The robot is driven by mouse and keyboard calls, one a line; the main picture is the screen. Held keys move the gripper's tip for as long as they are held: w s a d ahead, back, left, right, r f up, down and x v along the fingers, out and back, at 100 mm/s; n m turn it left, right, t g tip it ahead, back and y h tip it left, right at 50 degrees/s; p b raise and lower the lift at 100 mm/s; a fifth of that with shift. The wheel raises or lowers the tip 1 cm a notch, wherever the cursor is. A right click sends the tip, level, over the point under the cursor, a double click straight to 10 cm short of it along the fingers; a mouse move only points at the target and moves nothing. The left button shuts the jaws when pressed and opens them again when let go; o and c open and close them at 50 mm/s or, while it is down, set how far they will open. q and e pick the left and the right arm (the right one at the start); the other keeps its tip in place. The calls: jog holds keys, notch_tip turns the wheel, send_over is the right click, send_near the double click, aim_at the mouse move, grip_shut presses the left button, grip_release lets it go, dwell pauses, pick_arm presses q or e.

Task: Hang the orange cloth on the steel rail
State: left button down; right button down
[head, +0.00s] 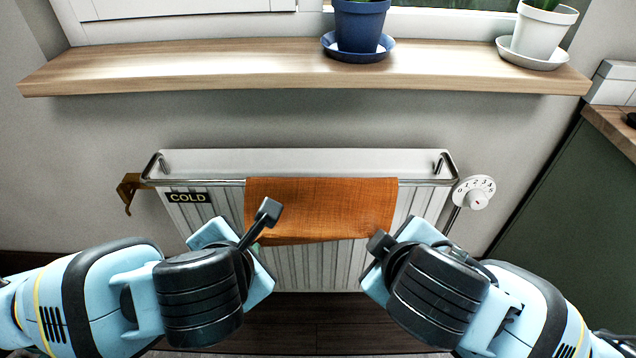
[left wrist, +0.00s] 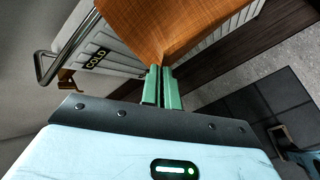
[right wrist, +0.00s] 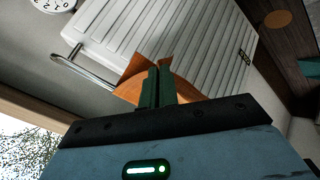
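The orange cloth (head: 322,208) is spread across the middle of the steel rail (head: 222,183), covering that stretch of it, with its front part reaching down towards my grippers. I cannot tell how much cloth lies behind the rail. My left gripper (left wrist: 160,72) is shut on the cloth's lower left corner, its green fingers close together in the left wrist view. My right gripper (right wrist: 155,75) is shut on the lower right part, where the cloth (right wrist: 132,84) puckers around the fingertips. In the head view the right fingertips are hidden behind my wrist.
The rail runs along the front of a white radiator (head: 300,160) with a COLD label (head: 188,197). A brass hook (head: 130,190) is at its left, a dial (head: 474,192) at its right. A wooden shelf (head: 230,68) with a blue pot (head: 360,25) and white pot (head: 540,32) is above.

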pick_arm(q)
jog(key=c, duration=2.1)
grip_release()
pick_arm(e)
jog(key=c, duration=2.1)
grip_release()
jog(key=shift+c, duration=0.2)
pick_arm(q)
jog(key=o, duration=0.7)
pick_arm(e)
jog(key=o, duration=0.7)
jog(key=shift+o, duration=0.2)
